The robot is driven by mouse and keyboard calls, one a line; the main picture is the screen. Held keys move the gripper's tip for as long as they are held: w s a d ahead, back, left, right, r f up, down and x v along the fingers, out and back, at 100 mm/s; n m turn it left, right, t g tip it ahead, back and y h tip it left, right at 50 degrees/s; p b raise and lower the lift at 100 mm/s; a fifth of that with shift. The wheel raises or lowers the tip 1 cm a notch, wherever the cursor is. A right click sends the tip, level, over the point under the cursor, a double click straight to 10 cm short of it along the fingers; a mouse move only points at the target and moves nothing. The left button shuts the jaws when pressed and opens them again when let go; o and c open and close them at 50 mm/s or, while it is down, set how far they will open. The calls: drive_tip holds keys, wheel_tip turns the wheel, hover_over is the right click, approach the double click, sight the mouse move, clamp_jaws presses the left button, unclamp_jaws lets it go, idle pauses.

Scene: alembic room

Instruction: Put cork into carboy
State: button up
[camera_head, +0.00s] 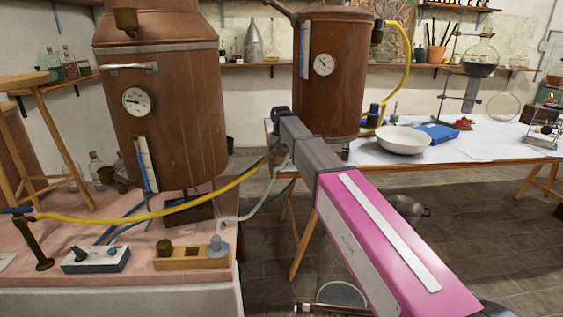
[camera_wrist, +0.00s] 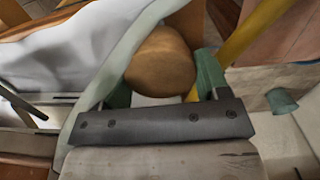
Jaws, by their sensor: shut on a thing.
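The cork (camera_wrist: 160,62), a round brown piece, sits between the green fingers of my gripper (camera_wrist: 162,78) in the wrist view. The gripper is shut on it, with the cork's broad face toward the camera. In the head view my arm reaches forward from the lower right, and its end is beside the pink-tiled counter near the yellow hose; the fingers are too small there to make out. I cannot surely identify the carboy. A clear round-rimmed vessel (camera_head: 341,294) stands low on the floor, partly hidden by my arm.
A large copper still (camera_head: 185,140) stands on the pink-tiled counter (camera_head: 60,255) at left. A yellow hose (camera_head: 120,216) crosses in front of it. A second copper still (camera_head: 346,90) and a white bowl (camera_head: 402,140) stand on the back table. A metal pot (camera_head: 410,207) is below.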

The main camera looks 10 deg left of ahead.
sight(281, 154)
drive_tip(key=shift+r, duration=1.75)
